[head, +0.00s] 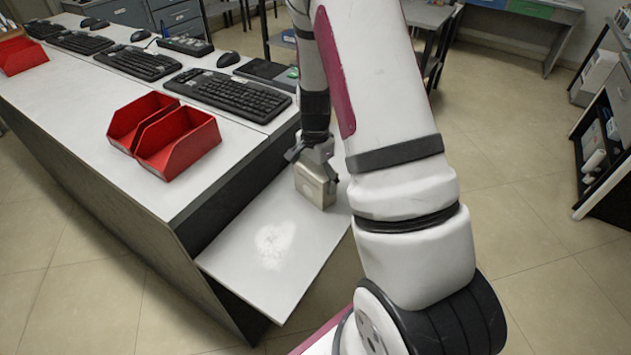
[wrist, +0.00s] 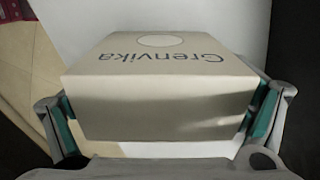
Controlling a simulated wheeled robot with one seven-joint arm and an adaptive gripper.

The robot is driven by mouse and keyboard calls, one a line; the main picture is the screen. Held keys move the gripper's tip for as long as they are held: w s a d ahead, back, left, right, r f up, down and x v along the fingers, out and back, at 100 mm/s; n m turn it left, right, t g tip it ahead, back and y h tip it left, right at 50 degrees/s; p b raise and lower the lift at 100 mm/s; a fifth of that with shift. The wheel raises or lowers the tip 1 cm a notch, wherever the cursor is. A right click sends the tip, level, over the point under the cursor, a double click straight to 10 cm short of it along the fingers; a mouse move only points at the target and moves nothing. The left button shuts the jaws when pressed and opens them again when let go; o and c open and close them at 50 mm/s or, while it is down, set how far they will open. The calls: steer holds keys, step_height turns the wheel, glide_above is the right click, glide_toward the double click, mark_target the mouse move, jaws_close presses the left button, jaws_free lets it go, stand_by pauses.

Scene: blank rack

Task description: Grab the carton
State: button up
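The carton (head: 315,187) is a small beige-grey box at the right end of the low white shelf (head: 225,265). My gripper (head: 312,158) points down at it from above. In the wrist view the carton (wrist: 160,105) fills the middle, with the word "Grenvika" and a pale oval on one face. The two fingers with teal pads (wrist: 163,122) lie along its left and right sides and appear to touch both. I cannot tell whether the carton's underside rests on the shelf or is slightly clear of it.
The white counter (head: 80,110) stands left of the shelf, with two red bins (head: 180,145) near its edge and several keyboards (head: 228,95) behind. My arm covers the middle of the head view. Tiled floor (head: 520,200) is open at right, before a cabinet (head: 605,130).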

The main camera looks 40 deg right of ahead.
steer(key=c, duration=0.3)
